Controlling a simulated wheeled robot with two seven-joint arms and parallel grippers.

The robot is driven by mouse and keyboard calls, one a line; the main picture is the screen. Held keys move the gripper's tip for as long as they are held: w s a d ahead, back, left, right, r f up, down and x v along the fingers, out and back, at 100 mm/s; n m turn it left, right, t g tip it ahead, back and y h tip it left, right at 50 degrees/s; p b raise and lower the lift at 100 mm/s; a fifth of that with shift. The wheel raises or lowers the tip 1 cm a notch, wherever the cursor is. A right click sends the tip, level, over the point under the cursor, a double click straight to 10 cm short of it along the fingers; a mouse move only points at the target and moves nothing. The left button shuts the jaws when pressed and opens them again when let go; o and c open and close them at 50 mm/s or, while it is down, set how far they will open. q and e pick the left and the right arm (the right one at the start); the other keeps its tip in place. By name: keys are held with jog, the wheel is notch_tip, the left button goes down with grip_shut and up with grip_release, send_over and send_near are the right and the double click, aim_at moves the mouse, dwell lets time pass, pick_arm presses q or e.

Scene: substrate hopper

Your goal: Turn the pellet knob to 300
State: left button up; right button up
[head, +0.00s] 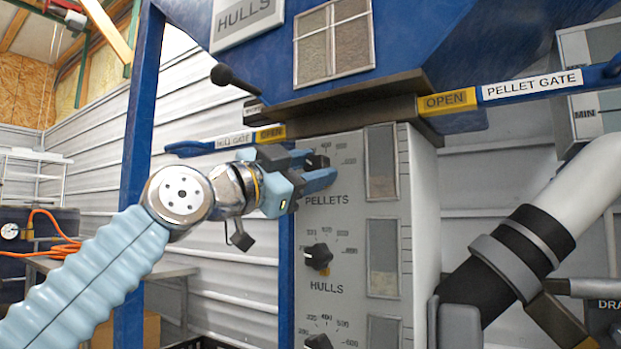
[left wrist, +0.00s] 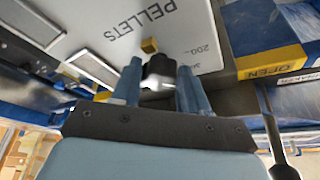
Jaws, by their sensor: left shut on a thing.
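The PELLETS knob (head: 316,162) is the top dial on the grey control panel (head: 340,218), mostly hidden by my left gripper in the head view. My left gripper (head: 326,169) is shut on this knob. In the left wrist view the black knob (left wrist: 160,68) sits between the two blue fingers of the gripper (left wrist: 160,82). A yellow piece (left wrist: 149,45) shows at the knob's edge, on the side of the PELLETS lettering. A 200 mark (left wrist: 202,48) shows on the panel to its right. The exact pointer reading cannot be told. My right gripper is not in view.
The HULLS knob (head: 318,256) and a third knob (head: 318,341) sit below on the panel. The pellet gate handle (head: 540,86) is at upper right. A blue post (head: 140,130) stands behind my left arm.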

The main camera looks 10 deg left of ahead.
pick_arm(q)
jog(key=shift+r+m+g+h, duration=0.1)
jog(key=shift+m+g+h, duration=0.3)
jog(key=shift+m, duration=1)
jog(key=o, duration=1.1)
jog(key=shift+c, duration=0.2)
jog(key=shift+a, duration=0.1)
jog(key=b+v, duration=0.7)
jog(key=v, duration=0.6)
jog(key=shift+s+a, duration=0.25)
jog(key=shift+s, duration=0.05)
